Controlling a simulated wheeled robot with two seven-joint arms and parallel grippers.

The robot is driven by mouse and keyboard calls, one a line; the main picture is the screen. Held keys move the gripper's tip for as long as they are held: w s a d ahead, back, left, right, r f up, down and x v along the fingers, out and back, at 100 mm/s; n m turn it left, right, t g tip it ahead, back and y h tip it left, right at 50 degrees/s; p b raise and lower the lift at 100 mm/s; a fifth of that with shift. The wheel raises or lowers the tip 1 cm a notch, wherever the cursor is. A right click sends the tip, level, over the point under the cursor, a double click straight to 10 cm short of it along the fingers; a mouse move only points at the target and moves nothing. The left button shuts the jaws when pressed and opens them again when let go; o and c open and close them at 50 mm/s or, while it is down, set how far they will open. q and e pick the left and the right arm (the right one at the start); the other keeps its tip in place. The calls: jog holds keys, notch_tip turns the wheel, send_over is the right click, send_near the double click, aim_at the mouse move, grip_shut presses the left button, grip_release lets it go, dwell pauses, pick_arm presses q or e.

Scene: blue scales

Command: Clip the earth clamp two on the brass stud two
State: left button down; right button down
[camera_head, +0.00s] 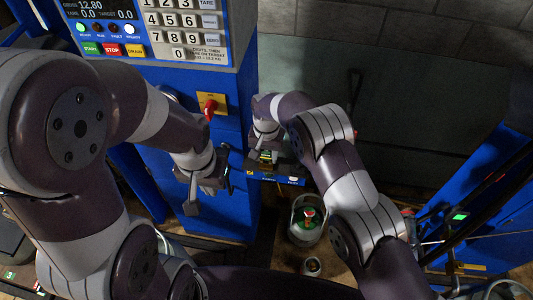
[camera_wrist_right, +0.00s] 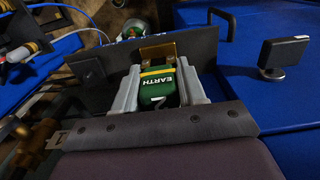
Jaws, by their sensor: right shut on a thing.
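A green earth clamp (camera_wrist_right: 155,88) with a yellow band and the word EARTH sits between the grey fingers of my right gripper (camera_wrist_right: 157,92) in the right wrist view. The gripper is shut on it. A brass-coloured piece (camera_wrist_right: 157,53) shows just beyond the clamp, in front of a dark plate; I cannot tell whether it is the brass stud or part of the clamp, or whether they touch. In the head view my right gripper (camera_head: 265,160) is by the blue cabinet's right side. My left gripper (camera_head: 203,187) is in front of the cabinet; its fingers are unclear.
The blue cabinet (camera_head: 238,205) carries a keypad panel (camera_head: 183,22) and a red switch (camera_head: 210,106). A round container (camera_head: 306,222) with a green and red item stands below my right gripper. Another blue machine (camera_head: 490,230) is at the right. A dark square-headed part (camera_wrist_right: 285,52) stands on the blue surface.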

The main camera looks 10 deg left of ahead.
jog(key=shift+b, duration=0.4)
dwell(0.8)
jog(key=shift+f+b, duration=0.55)
jog(key=shift+f, duration=0.05)
jog(key=c, duration=0.6)
grip_release()
jog(key=shift+o, duration=0.2)
jog(key=shift+r, duration=0.4)
notch_tip(320, 180, up, 4)
notch_tip(320, 180, up, 8)
jog(key=p, duration=0.8)
